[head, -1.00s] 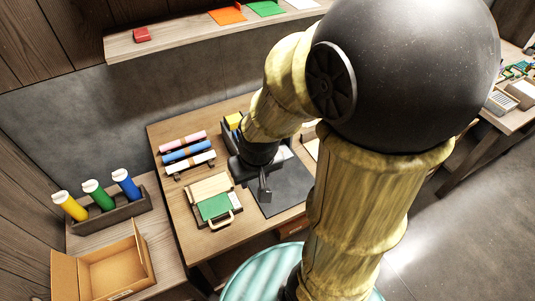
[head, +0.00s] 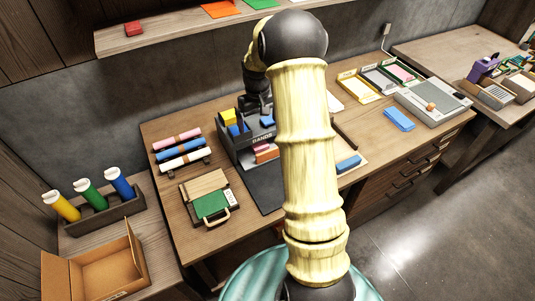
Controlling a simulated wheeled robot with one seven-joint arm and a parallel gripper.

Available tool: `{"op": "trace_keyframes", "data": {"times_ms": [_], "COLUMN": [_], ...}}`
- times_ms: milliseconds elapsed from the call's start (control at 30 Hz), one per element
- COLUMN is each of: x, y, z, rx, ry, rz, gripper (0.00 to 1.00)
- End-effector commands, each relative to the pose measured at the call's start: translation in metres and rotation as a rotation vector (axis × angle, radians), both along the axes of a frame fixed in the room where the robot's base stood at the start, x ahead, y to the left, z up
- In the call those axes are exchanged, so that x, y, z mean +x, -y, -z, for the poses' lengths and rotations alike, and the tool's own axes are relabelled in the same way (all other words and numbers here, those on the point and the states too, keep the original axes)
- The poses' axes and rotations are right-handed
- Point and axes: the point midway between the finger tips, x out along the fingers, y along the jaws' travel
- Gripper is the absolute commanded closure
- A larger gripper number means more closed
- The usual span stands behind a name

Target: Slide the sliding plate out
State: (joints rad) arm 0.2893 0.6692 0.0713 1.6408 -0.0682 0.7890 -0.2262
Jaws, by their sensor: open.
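A wooden mould-like piece (head: 204,182) lies on the left part of the table. A green plate (head: 210,204) with a pale loop handle (head: 217,219) sits at its front end, the handle towards the table's front edge. It looks like the sliding plate, though I cannot be sure. My gripper (head: 258,104) is at the back of the table, over the dark box marked "BANDS", up and to the right of the green plate and well apart from it. It is small and dark here, open, with nothing seen in it. My arm hides part of the table's middle.
The dark box (head: 240,152) holds coloured blocks; a dark mat (head: 264,187) lies before it. Coloured rolls (head: 182,148) lie on a rack behind the mould. A shelf (head: 185,28) hangs above. Trays lie right.

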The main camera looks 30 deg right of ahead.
Motion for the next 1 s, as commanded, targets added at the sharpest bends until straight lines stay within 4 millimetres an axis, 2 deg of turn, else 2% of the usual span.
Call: {"op": "trace_keyframes", "data": {"times_ms": [33,100,267,733,867,1000], "x": [0.012,0.022,0.034,0.034,0.034,0.034], "y": [0.015,0.030,0.048,0.049,0.049,0.049], "z": [0.016,0.028,0.041,0.046,0.059,0.081], "rx": [0.005,0.009,0.015,0.015,0.015,0.015], "ry": [-0.013,-0.026,-0.042,-0.046,-0.047,-0.048], "rz": [0.005,0.006,0.005,0.004,0.004,0.005], "gripper": [0.00,0.00,0.00,0.00,0.00,0.00]}}
